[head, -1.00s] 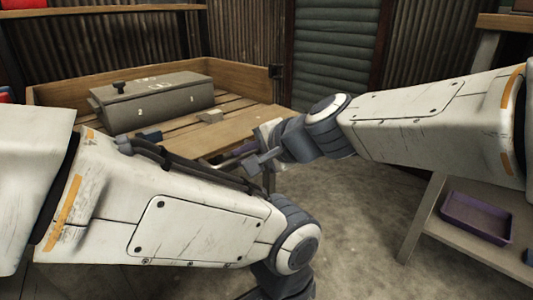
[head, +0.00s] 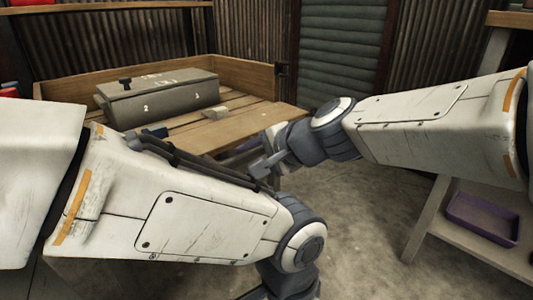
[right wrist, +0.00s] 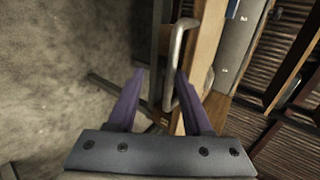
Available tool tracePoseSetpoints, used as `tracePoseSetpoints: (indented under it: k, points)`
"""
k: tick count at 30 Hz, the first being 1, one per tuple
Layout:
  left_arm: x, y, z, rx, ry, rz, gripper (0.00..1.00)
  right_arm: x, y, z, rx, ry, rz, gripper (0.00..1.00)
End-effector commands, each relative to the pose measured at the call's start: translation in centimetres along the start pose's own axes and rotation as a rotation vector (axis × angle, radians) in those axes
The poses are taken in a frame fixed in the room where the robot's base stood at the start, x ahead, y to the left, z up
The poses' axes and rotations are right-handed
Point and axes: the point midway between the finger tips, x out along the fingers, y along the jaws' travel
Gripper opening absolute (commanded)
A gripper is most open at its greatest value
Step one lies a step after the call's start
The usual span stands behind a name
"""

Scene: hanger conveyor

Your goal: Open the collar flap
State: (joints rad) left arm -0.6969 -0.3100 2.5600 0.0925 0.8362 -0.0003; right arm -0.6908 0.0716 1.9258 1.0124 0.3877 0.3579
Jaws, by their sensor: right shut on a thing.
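The wooden collar (head: 65,72) stands around a slatted deck. Its near board, the flap (head: 240,130), spans the front; its exact tilt is hard to judge. My right gripper (head: 263,172) is at this board's near side, partly hidden behind my left arm. In the right wrist view, its purple fingers (right wrist: 160,98) are on either side of a bent metal handle (right wrist: 177,55) beside the wooden board edge (right wrist: 206,45). The right gripper is shut on the handle, though the fingers look apart there. My left arm crosses the foreground, and its gripper is out of frame.
A grey metal case (head: 158,97) with a dark knob and a small light block (head: 216,113) are on the deck. A shelf with a purple tray (head: 482,218) stands at the right. Bare concrete floor (head: 370,200) lies between shelf and deck.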

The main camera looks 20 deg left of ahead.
Motion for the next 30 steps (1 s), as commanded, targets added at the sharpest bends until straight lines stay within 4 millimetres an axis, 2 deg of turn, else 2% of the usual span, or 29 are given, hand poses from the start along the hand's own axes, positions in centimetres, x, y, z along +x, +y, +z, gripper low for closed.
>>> tracePoseSetpoints:
  k: [7, 10, 22, 27, 30]
  points:
    - [0.0, 0.0, 0.0, 0.0, 0.0, 0.0, 0.5, -0.1, 0.0, 0.0, 0.0, -0.001, 0.001, 0.45]
    - [-0.3, 0.0, 0.0, 0.0, 0.0, 0.0, 0.5, -0.8, -0.1, 0.0, 0.0, 0.0, 0.0, 0.45]
    - [-2.5, 0.2, -0.1, 0.0, 0.0, 0.0, 0.5, -8.2, -0.3, -0.1, 0.0, 0.002, -0.003, 0.45]
    - [-3.0, 0.2, -0.2, 0.0, 0.0, 0.0, 0.5, -10.1, -0.2, -0.1, 0.001, 0.0, -0.001, 0.45]
    - [-3.1, 0.2, -0.2, 0.0, 0.0, 0.0, 0.5, -10.5, -0.1, 0.0, 0.001, 0.0, 0.0, 0.45]
